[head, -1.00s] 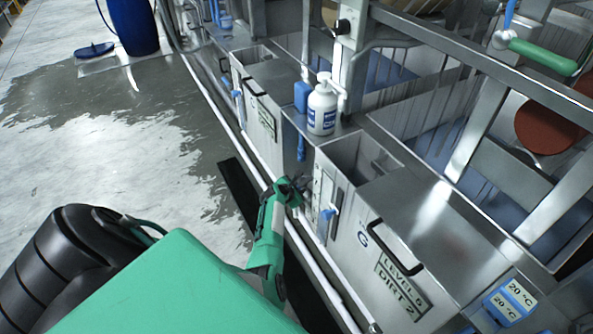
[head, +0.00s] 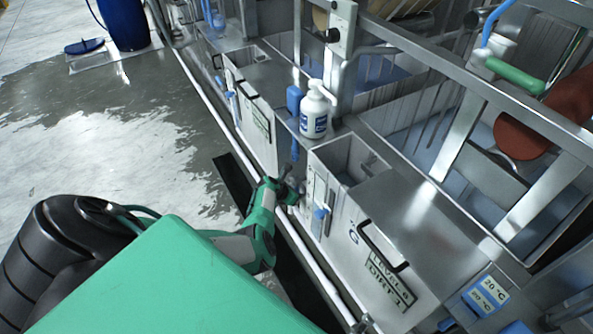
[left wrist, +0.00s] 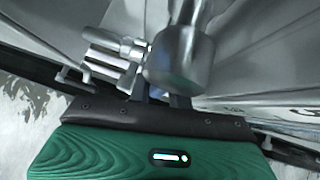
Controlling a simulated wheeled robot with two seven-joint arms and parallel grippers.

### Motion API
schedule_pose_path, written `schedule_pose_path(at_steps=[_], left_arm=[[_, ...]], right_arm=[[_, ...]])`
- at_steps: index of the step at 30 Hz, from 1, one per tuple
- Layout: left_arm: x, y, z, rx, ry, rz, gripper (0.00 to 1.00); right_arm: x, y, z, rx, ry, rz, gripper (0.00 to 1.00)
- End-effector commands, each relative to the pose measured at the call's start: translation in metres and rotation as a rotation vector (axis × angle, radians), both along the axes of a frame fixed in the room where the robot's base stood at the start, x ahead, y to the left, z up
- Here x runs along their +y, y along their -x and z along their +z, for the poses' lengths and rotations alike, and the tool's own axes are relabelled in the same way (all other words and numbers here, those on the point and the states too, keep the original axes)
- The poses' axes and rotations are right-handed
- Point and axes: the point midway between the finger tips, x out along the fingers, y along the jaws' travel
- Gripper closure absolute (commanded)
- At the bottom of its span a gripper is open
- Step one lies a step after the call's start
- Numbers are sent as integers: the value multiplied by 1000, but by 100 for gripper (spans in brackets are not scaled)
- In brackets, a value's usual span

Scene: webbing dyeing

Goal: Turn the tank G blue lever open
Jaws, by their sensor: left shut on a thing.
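My left gripper (head: 290,189) is low at the tank's left front corner, just left of that lever in the head view. In the left wrist view its fingers (left wrist: 160,98) are shut at a grey metal cylindrical fitting (left wrist: 182,52). My right gripper is out of view.
A white bottle (head: 314,110) stands on the ledge behind the gripper. A second metal tank (head: 248,110) is farther left. A white pipe (head: 215,115) runs along the floor edge. Wet open floor (head: 120,130) lies to the left, with a blue barrel (head: 128,22) at the back.

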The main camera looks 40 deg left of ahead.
Motion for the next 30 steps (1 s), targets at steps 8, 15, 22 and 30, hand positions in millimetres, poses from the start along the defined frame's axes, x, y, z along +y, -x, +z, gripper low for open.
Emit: schedule_pose_path(at_steps=[8,15,22,30], left_arm=[[-3,1,-2,4,8,-1,74],[-2,1,-1,2,5,-1,59],[-1,3,2,1,3,0,59],[3,23,23,1,2,1,59]], right_arm=[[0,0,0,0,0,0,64],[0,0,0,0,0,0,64],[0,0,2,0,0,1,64],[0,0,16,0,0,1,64]])
